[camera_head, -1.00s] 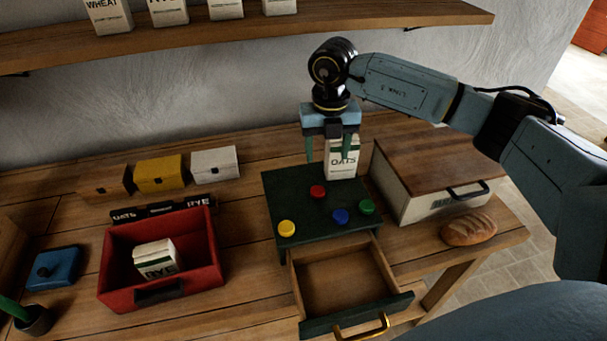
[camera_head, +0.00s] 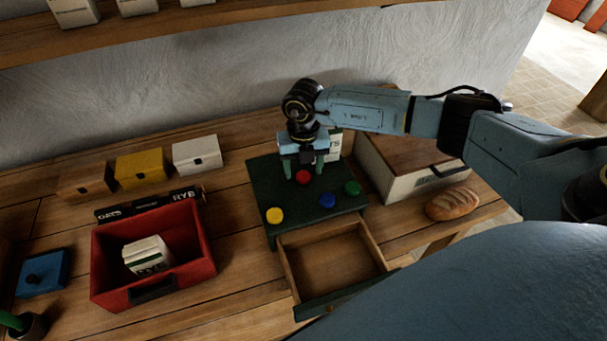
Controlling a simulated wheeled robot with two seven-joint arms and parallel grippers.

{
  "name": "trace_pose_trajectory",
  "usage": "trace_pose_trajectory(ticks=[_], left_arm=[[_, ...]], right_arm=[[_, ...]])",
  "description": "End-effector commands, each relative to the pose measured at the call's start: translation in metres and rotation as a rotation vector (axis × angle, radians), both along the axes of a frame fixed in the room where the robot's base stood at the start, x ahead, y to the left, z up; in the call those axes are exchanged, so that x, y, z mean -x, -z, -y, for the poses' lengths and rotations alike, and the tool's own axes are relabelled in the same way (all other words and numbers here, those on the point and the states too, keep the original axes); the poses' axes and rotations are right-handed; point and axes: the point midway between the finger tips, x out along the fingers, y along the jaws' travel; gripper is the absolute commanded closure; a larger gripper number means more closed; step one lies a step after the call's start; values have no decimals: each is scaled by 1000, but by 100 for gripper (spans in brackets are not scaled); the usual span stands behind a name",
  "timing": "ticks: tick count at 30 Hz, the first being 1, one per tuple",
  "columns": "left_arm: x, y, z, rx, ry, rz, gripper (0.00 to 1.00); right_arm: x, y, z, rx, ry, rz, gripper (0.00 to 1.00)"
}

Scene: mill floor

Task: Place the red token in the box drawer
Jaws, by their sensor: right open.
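The red token (camera_head: 303,177) lies on top of the dark green box (camera_head: 262,190), near the middle of its top. A yellow token (camera_head: 274,215), a blue token (camera_head: 327,200) and a green token (camera_head: 352,188) lie on the same top. The box drawer (camera_head: 330,264) is pulled out at the front and is empty. My right gripper (camera_head: 304,174) points down with its fingers apart, close above or around the red token; the exact height is hard to tell. My left gripper is not in view.
An oats package (camera_head: 334,146) stands behind the box. A bread bin (camera_head: 400,182) and a loaf (camera_head: 452,204) are on the right. A red bin (camera_head: 110,262) with a rye package (camera_head: 147,254) is on the left. Small wood, yellow (camera_head: 139,168) and white boxes line the back.

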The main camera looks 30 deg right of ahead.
Motion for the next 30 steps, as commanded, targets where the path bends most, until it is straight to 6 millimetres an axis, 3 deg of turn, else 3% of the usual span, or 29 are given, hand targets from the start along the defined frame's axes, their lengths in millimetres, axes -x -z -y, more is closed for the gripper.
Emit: trace_pose_trajectory(ticks=[4,12,24,30], left_arm=[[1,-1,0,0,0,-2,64],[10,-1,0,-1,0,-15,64],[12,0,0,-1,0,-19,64],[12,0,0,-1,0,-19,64]], right_arm=[[0,15,0,0,0,-2,41],[0,18,1,0,-1,0,42],[0,17,1,0,0,0,92],[0,15,1,0,0,1,92]])
